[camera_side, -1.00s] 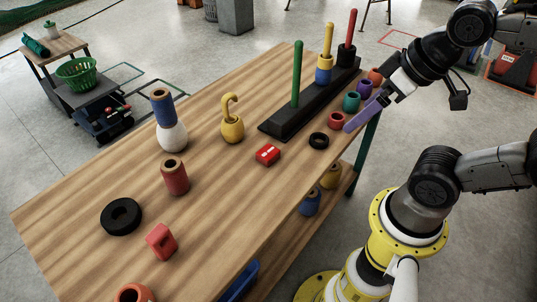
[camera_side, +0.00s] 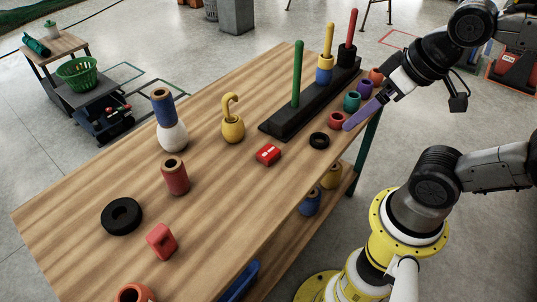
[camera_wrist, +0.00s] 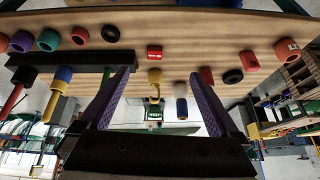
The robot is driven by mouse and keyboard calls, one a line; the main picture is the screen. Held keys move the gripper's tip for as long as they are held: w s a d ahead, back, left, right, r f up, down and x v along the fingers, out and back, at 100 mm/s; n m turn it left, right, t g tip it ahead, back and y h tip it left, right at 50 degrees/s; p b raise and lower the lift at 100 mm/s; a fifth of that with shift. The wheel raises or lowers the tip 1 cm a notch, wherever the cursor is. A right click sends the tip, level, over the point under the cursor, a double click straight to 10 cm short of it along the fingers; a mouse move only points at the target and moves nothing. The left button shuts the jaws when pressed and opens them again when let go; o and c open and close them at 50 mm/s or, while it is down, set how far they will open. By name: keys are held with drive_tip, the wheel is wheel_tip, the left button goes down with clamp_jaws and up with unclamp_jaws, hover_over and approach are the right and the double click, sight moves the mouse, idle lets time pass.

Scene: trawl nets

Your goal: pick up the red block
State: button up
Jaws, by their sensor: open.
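A small red block (camera_side: 268,154) with white markings lies flat on the wooden table, near the middle of its right edge. It also shows in the wrist view (camera_wrist: 154,53), above and between my fingers in the picture. A second red, blocky piece (camera_side: 161,242) stands near the table's front end; it also shows in the wrist view (camera_wrist: 251,62). My gripper (camera_side: 350,127) has purple fingers and is over the right edge of the table, to the right of the marked red block and apart from it. In the wrist view my gripper (camera_wrist: 160,75) is open with nothing between its fingers.
A black peg rack (camera_side: 282,125) with upright pegs stands at the back. A black ring (camera_side: 319,140) lies between the marked red block and my gripper. A yellow hooked piece (camera_side: 232,125) and a red cylinder (camera_side: 175,177) stand to the left. Bare wood surrounds the block.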

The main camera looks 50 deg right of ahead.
wheel_tip(320, 180, up, 2)
drive_tip(key=w+m, duration=0.2)
drive_tip(key=m, duration=0.2)
drive_tip(key=m+g, duration=0.6)
drive_tip(key=m, duration=0.8)
hover_over(268, 151)
wheel_tip(268, 151, down, 22)
drive_tip(key=shift+f, duration=0.2)
drive_tip(key=shift+s+f, duration=0.1)
drive_tip(key=shift+f, duration=3.2)
